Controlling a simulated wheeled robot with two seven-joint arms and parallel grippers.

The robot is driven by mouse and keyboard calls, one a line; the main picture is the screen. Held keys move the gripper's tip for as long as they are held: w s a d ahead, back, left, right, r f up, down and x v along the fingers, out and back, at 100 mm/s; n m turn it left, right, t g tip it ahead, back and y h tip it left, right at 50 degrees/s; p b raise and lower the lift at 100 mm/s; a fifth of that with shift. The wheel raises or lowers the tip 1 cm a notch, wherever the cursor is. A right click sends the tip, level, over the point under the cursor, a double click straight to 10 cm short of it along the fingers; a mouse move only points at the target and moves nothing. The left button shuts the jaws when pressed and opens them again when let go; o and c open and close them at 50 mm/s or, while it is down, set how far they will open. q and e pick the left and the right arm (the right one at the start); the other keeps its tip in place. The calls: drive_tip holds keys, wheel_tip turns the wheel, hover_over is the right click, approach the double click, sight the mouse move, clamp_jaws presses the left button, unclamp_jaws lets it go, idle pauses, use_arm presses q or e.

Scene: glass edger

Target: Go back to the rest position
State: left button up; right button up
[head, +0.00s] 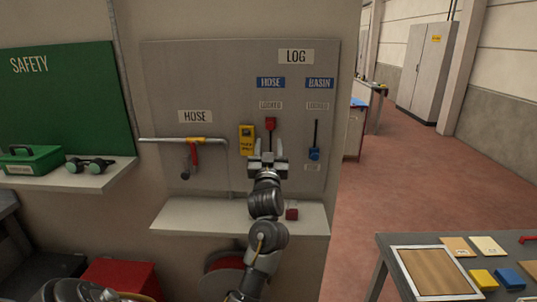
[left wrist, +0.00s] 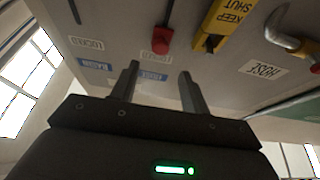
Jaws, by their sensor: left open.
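My left gripper (head: 268,160) is raised in front of the grey wall panel (head: 215,75), just below the red slider (head: 270,123) in the HOSE column. In the left wrist view, its two fingers (left wrist: 160,88) stand apart with nothing between them. The red slider (left wrist: 162,40) shows beyond the fingertips, apart from them. The blue slider (head: 314,154) hangs low in the BASIN column, to the right of the gripper. A yellow tag (head: 247,140) is on the panel just left of the gripper; it reads KEEP SHUT in the wrist view (left wrist: 228,18). My right gripper is not in view.
A pipe with a red-handled valve (head: 194,155) is left on the panel. A pale shelf (head: 190,215) runs below, with a small red block (head: 292,213). A worktable (head: 390,255) with boards and coloured blocks stands front right. Open red floor (head: 420,170) lies behind it.

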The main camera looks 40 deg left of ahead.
use_arm(q)
drive_tip(key=shift+s+d+f, duration=0.15)
drive_tip(key=shift+s+d, duration=0.1)
drive_tip(key=shift+s, duration=0.1)
idle(0.3)
